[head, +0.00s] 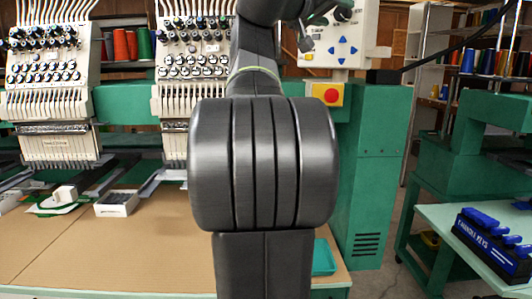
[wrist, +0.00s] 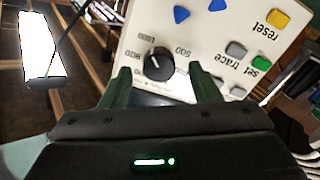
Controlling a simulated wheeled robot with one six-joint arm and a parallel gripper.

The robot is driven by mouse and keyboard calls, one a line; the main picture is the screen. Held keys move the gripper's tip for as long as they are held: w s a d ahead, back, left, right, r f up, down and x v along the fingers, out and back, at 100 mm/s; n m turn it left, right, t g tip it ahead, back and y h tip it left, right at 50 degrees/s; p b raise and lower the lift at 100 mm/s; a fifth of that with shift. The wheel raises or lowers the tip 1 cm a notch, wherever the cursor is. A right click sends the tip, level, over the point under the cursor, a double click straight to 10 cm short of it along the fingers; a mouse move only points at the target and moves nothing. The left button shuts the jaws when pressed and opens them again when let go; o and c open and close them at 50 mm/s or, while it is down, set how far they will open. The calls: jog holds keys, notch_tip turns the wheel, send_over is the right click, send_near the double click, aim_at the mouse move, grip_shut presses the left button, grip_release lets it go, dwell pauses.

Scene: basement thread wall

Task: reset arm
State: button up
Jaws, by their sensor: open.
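My gripper (wrist: 164,80) is open and empty in the wrist view, its two green-grey fingers apart. They point at a pale control panel (wrist: 225,50), which appears upside down there. A black knob (wrist: 158,64) with a white mark shows between and just beyond the fingertips; I cannot tell whether they touch it. In the head view my arm rises through the middle and bends toward the same panel (head: 345,38) at the top. My own arm links partly hide the panel's left side there.
The panel has a yellow reset button (wrist: 278,18), a green button (wrist: 261,63) and blue arrow buttons. A red stop button (head: 331,95) sits below it. Embroidery heads (head: 50,80) stand left over a brown table (head: 90,250). A blue T-handle key rack (head: 497,243) is at right.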

jog(key=v, duration=1.2)
jog(key=p+x, duration=0.1)
jog(key=x, duration=1.3)
jog(key=shift+d+r, duration=0.15)
jog(key=shift+r+n+p, duration=0.1)
jog(key=shift+n+p, duration=0.35)
jog(key=shift+n, duration=0.25)
jog(key=shift+s+r+n+p, duration=0.1)
jog(key=shift+s+n+p, duration=0.1)
jog(key=shift+n+p, duration=0.8)
jog(key=shift+w+n+p, duration=0.1)
jog(key=shift+n+p, duration=0.65)
jog(key=shift+n, duration=0.45)
jog(key=n+p, duration=1)
jog(key=p, duration=0.2)
jog(key=shift+n, duration=0.3)
jog(key=n+p, duration=0.1)
jog(key=p, duration=0.2)
jog(key=shift+n, duration=0.3)
jog(key=shift+n+p, duration=0.3)
jog(key=shift+p, duration=0.1)
